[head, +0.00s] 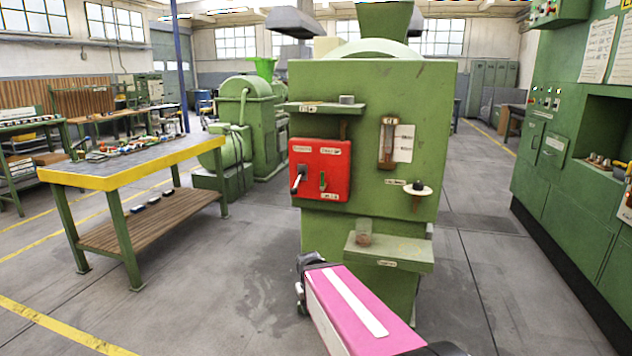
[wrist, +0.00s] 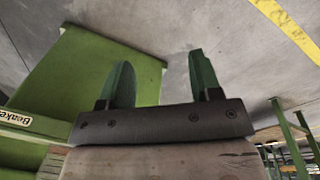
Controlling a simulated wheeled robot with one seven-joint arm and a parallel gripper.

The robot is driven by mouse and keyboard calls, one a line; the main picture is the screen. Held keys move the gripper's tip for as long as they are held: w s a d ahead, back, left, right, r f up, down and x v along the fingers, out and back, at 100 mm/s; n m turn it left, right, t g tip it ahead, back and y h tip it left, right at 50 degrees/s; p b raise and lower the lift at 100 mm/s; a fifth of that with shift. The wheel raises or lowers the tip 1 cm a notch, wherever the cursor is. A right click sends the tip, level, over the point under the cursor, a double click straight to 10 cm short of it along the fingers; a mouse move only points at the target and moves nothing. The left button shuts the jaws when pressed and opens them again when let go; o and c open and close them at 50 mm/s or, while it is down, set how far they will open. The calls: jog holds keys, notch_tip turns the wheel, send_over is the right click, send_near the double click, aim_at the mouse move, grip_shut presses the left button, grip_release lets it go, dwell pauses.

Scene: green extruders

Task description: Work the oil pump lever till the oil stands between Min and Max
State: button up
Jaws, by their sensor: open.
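The green machine (head: 375,90) stands ahead in the head view. On its front is a narrow sight glass (head: 387,143) with brownish contents, beside a white plate with two marks. The oil level is too small to read. Below it a dark knob on a pale round disc (head: 418,188) sticks out by a small label; it may be the oil pump lever, but I cannot read the label. My gripper (wrist: 160,65) shows in the wrist view with its two green fingers apart and nothing between them. It is low, apart from the knob; the head view does not show its fingers clearly.
A red panel (head: 320,168) with a handle sits left of the sight glass. A small glass beaker (head: 363,232) stands on the lower shelf (head: 405,252). A yellow-edged workbench (head: 110,181) is at left, green cabinets (head: 570,180) at right.

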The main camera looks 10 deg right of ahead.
jog(key=w+d+r+n+t+h, duration=0.2)
jog(key=w+r+n+h, duration=0.25)
jog(key=w, duration=0.25)
jog(key=n+t+h, duration=0.5)
jog(key=n+t, duration=0.7)
jog(key=n, duration=0.8)
send_near(296, 190)
jog(key=w+f, duration=0.1)
jog(key=w, duration=0.1)
jog(key=x, duration=1)
jog(key=shift+w+d, duration=0.15)
jog(key=shift+w, duration=0.1)
grip_shut()
